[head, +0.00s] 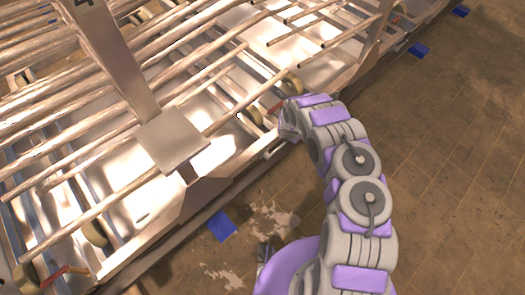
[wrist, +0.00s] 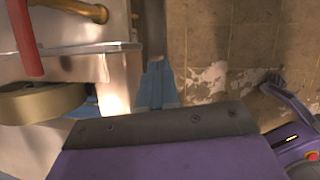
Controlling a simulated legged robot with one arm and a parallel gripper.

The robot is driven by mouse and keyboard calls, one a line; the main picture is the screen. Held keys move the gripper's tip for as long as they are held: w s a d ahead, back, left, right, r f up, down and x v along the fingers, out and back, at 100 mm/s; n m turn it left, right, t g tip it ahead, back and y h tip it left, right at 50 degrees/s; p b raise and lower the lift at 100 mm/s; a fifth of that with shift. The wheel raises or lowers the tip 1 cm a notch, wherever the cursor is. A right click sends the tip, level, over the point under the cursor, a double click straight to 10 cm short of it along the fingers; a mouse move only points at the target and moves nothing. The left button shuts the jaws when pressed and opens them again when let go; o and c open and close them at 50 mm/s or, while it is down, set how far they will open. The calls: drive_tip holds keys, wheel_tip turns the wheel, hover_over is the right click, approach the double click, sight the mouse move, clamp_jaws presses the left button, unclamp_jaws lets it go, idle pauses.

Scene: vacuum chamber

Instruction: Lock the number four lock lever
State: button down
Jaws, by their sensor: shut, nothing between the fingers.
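A tall metal post with a flat square plate (head: 172,140) carries a "4" (head: 84,3) at its top, at the upper left of the head view. A small red lever (head: 275,107) shows at the rack's near edge, beside a tan roller. A red bar (wrist: 23,38) hangs at the upper left of the wrist view, above a tan roller (wrist: 40,103). My gripper (head: 287,128) is at the rack edge, close to the small red lever. In the wrist view my gripper (wrist: 165,125) is shut and empty, apart from the red bar. Its fingertips are not clear in the head view.
The metal rack of rails (head: 70,95) fills the left and top. Another red lever (head: 55,275) is at the lower left. Blue pieces (head: 222,226) lie along the rack's edge. The tiled floor (head: 450,150) at right is open. My leg shows at lower right of the wrist view.

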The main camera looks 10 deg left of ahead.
drive_tip(key=shift+s+f, duration=0.35)
drive_tip(key=shift+f, duration=0.1)
drive_tip(key=shift+s+a+r, duration=0.1)
drive_tip(key=shift+r, duration=0.4)
wheel_tip(320, 180, up, 4)
drive_tip(key=shift+s+f+p, duration=0.1)
drive_tip(key=shift+p, duration=0.25)
drive_tip(key=w+d+r+p, duration=0.2)
drive_tip(key=d+r+p, duration=0.1)
drive_tip(key=r, duration=0.6)
drive_tip(key=shift+d, duration=0.65)
drive_tip(key=shift+a, duration=0.2)
